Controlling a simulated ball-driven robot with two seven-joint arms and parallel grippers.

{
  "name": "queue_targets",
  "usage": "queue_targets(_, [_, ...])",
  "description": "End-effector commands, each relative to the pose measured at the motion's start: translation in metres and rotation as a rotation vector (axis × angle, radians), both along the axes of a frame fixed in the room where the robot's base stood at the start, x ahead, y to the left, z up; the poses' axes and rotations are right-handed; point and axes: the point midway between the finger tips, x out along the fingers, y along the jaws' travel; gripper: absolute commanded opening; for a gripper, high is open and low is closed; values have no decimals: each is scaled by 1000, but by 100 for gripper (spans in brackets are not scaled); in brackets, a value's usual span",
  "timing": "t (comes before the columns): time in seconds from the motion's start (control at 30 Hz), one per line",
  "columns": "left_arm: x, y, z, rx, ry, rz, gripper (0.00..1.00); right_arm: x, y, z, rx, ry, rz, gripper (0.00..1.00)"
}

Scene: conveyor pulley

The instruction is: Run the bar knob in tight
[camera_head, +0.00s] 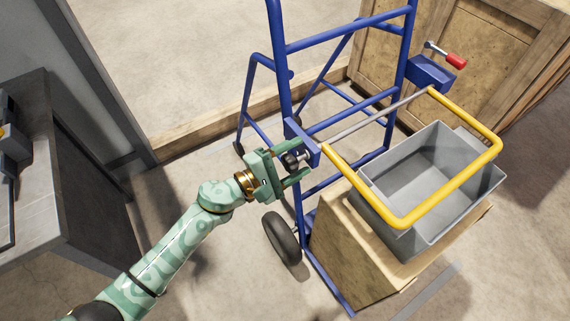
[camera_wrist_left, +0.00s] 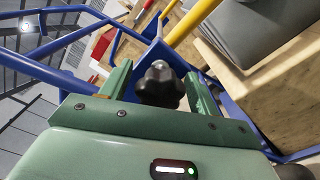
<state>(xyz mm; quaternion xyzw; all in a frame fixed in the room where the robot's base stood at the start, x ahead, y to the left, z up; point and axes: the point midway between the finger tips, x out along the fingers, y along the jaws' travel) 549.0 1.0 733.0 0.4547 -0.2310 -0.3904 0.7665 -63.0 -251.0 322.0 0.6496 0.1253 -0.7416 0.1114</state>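The dark lobed bar knob (camera_head: 293,161) sits on the blue bracket (camera_head: 303,140) at the left end of the yellow bar (camera_head: 362,185) on the blue hand truck. My left gripper (camera_head: 304,158) points at the bracket with one finger on each side of the knob. In the left wrist view the knob (camera_wrist_left: 160,85) stands between the two green fingers, with narrow gaps beside it, so the gripper looks open around it. The knob's stem is hidden. My right gripper is not in view.
A grey bin (camera_head: 369,205) stands on a wooden box (camera_head: 340,240) under the yellow bar. A red-handled lever (camera_head: 456,61) sits on the far blue bracket (camera_head: 430,74). A wooden crate (camera_head: 470,45) is behind; a grey bench (camera_head: 50,165) is left. Floor between bench and truck is clear.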

Motion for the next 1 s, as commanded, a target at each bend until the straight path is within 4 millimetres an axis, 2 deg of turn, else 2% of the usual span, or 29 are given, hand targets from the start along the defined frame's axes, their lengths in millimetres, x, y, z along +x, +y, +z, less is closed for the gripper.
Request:
queue_targets(0.07, [0, 0, 0, 0, 0, 0, 61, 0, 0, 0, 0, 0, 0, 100])
queue_targets(0.2, [0, 0, 0, -1, 1, 0, 100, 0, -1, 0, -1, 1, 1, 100])
queue_targets(0.47, [-1, 2, 0, -1, 1, 0, 100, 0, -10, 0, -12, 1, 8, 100])
queue_targets(0.7, [-17, 23, -1, 1, 2, 0, 100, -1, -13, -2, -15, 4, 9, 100])
queue_targets(1.0, [-37, 51, -2, 0, 3, -1, 100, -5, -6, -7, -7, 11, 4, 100])
